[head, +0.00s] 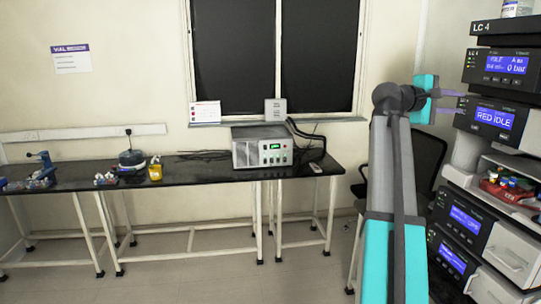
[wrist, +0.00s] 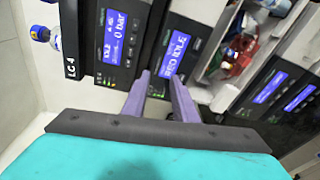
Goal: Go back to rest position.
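My gripper (head: 463,102) is at the upper right in the head view, at the end of my raised arm, pointing right towards the instrument stack. Its two purple fingers also show in the wrist view (wrist: 160,77); they stand apart with nothing between them. The LC 4 stack (head: 510,62) is at the right, with blue displays reading "0 bar" and "RED IDLE" (head: 494,119). In the wrist view the fingertips lie over the front panels near the "RED IDLE" display (wrist: 174,54). I cannot tell whether they touch the panels.
An open shelf in the stack holds a red tray with small bottles (head: 511,186). A dark chair (head: 424,160) stands behind my arm. A black bench (head: 205,170) along the wall carries a grey box instrument (head: 262,147) and a yellow container (head: 155,171). The floor before the bench is clear.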

